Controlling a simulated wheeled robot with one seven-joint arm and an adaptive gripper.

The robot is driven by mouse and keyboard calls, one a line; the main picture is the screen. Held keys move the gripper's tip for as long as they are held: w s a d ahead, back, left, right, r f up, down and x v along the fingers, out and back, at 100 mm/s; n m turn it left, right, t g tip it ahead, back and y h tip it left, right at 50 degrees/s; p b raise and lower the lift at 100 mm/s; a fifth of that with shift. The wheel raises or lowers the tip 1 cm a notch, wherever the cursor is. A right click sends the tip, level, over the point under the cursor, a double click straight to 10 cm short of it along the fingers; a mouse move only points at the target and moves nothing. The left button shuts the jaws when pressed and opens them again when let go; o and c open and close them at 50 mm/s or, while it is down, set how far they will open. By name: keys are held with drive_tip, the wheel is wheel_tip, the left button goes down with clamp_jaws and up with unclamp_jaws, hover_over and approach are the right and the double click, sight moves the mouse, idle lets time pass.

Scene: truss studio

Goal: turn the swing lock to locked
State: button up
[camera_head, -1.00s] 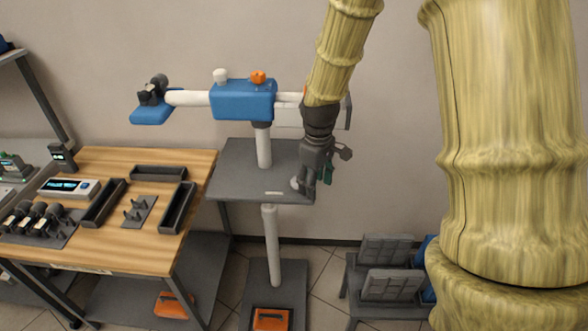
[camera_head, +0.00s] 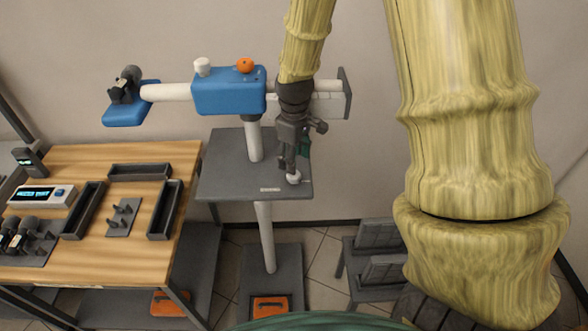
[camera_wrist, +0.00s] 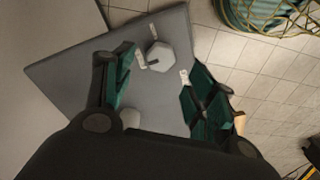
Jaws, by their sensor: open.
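A pale hexagonal knob (camera_wrist: 160,55), apparently the swing lock, stands on a grey plate (camera_wrist: 75,70) in the wrist view. Small white labels lie on either side of it, one at left (camera_wrist: 141,59) and one at right (camera_wrist: 184,76). In the head view the knob (camera_head: 294,177) is near the plate's front right corner. My gripper (camera_head: 289,168) points down just above and beside it. In the wrist view my gripper (camera_wrist: 162,64) is open, its green-padded fingers to the knob's left and right. Contact and the lock's setting cannot be told.
A blue-housed swing arm (camera_head: 228,91) with a white knob (camera_head: 202,66) and an orange knob (camera_head: 245,65) stands behind the plate on a white post. A wooden bench (camera_head: 95,235) with dark trays is at left. A low grey rack (camera_head: 378,262) is at right.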

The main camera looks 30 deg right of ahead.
sight(294, 177)
drive_tip(key=shift+f+p, duration=0.65)
drive_tip(key=shift+f, duration=2.35)
drive_tip(key=shift+s, duration=0.1)
drive_tip(key=c, duration=1)
